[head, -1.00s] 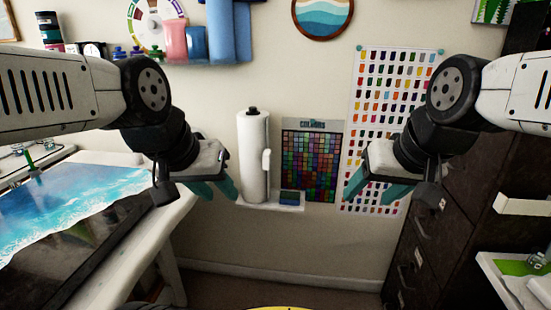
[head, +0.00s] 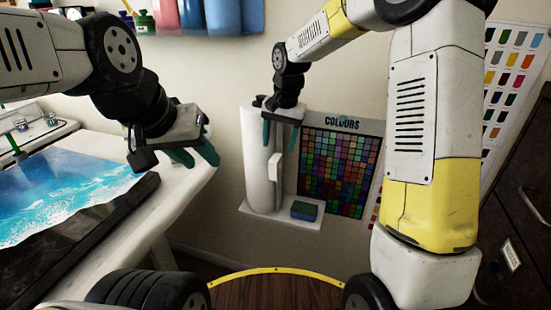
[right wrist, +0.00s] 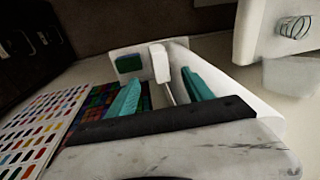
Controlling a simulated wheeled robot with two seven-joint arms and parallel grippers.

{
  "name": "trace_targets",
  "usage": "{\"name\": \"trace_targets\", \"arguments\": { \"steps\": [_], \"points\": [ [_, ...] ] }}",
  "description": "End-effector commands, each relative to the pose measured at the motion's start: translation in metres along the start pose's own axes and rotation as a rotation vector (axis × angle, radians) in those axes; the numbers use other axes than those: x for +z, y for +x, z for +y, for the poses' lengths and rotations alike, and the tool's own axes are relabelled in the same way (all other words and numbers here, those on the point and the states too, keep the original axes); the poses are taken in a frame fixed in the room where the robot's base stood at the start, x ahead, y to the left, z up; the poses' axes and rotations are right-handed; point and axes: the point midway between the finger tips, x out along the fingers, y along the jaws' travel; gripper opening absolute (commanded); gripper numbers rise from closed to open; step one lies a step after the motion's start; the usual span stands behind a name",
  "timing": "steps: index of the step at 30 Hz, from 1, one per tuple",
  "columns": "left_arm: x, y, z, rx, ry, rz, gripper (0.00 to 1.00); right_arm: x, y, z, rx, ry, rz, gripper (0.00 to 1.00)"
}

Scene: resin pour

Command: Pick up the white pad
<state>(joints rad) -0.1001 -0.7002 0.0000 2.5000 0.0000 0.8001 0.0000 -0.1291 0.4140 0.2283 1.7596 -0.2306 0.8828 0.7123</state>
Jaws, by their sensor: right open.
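The white pad (head: 275,167) is a small upright white block beside the tall white paper roll (head: 258,170), above a small wall shelf (head: 270,219). Whether it touches the roll is unclear. My right gripper (head: 280,137) is open, fingers pointing down, just above the pad and in front of the roll's upper part. In the right wrist view the pad (right wrist: 160,62) shows beyond and between the two teal fingertips (right wrist: 161,90), with nothing gripped. My left gripper (head: 194,156) is open and empty, over the right edge of the worktable.
A blue and green sponge (head: 304,209) lies on the shelf, right of the pad. A colour chart (head: 340,165) hangs on the wall behind. The worktable (head: 185,180) with a blue sea-patterned panel (head: 70,190) is at the left. Dark drawers (head: 525,190) stand at the right.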

Motion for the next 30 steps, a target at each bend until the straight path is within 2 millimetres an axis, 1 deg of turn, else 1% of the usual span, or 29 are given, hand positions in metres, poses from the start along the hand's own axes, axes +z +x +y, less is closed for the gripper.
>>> {"name": "trace_targets", "arguments": {
  "steps": [1, 8, 12, 15, 18, 24, 25, 26, 30],
  "points": [
    [0.0, 0.0, 0.0, 0.0, 0.0, 0.0, 0.36, 0.0, 0.007, 0.0, 0.001, 0.001, -0.003, 0.6],
    [0.0, 0.0, 0.0, 0.0, 0.0, 0.0, 0.36, 0.002, 0.033, 0.0, 0.001, 0.0, -0.003, 0.6],
    [0.0, 0.0, 0.0, 0.0, 0.0, 0.0, 0.36, 0.003, 0.056, 0.0, 0.001, -0.001, -0.004, 0.6],
    [0.0, 0.0, 0.0, 0.0, 0.0, 0.0, 0.36, 0.003, 0.067, 0.0, 0.001, -0.001, -0.003, 0.6],
    [0.0, 0.0, 0.0, 0.0, 0.0, 0.0, 0.36, 0.003, 0.073, 0.0, 0.001, -0.001, -0.002, 0.6],
    [0.0, 0.0, 0.0, 0.0, 0.0, 0.0, 0.36, 0.002, 0.073, 0.0, 0.0, -0.001, 0.0, 0.6],
    [0.0, 0.0, 0.0, 0.0, 0.0, 0.0, 0.36, 0.002, 0.073, 0.0, 0.0, -0.001, 0.0, 0.56],
    [0.0, 0.0, 0.0, 0.0, 0.0, 0.0, 0.36, 0.002, 0.073, 0.0, 0.0, -0.001, 0.0, 0.5],
    [0.0, 0.0, 0.0, 0.0, 0.0, 0.0, 0.36, 0.002, 0.073, 0.0, 0.0, -0.001, 0.0, 0.22]
  ]
}}
